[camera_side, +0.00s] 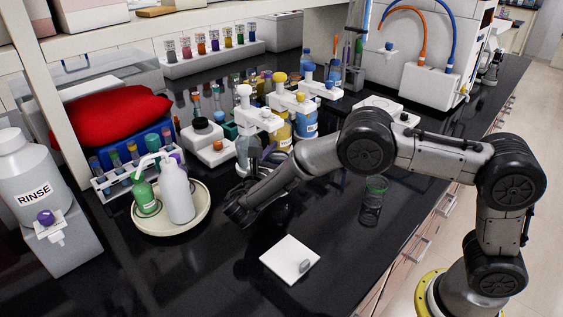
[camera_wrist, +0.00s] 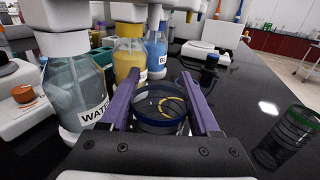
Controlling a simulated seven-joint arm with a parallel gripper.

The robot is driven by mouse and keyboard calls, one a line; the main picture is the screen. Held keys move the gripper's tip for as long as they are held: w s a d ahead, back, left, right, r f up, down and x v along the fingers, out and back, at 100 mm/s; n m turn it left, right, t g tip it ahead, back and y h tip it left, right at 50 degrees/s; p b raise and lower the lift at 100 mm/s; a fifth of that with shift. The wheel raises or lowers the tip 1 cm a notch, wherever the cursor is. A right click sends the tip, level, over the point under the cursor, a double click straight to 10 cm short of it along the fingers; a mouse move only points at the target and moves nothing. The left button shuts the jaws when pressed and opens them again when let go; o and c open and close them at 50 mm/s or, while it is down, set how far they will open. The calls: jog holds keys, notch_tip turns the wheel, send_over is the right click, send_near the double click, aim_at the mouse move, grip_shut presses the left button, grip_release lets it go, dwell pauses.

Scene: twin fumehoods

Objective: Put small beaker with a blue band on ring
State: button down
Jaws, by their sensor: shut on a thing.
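The small clear beaker with a blue band (camera_wrist: 160,122) is between the two purple fingers of my gripper (camera_wrist: 166,106) in the wrist view. The fingers are shut on its sides, and it looks upright. A yellow arc (camera_wrist: 172,106) shows through the glass; I cannot tell whether it is the ring. In the side view my forearm and wrist hide the fingers and the beaker, beside the water bottle. I cannot tell whether the beaker touches the bench. A second beaker with a green band (camera_side: 372,202) stands apart on the right, also in the wrist view (camera_wrist: 287,138).
The water bottle (camera_wrist: 75,85), a yellow bottle (camera_wrist: 129,55) and a blue bottle (camera_wrist: 157,50) stand close to my gripper. A round tray (camera_side: 152,224) holds two squeeze bottles. A white square plate (camera_side: 285,256) lies in front. The dark bench (camera_side: 345,245) is clear nearby.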

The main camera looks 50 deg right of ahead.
jog(key=shift+w+f, duration=0.15)
jog(key=shift+f, duration=0.05)
jog(key=shift+w+f, duration=0.1)
jog(key=shift+f, duration=1.5)
jog(key=shift+f, duration=0.1)
jog(key=shift+c, duration=0.6)
grip_release()
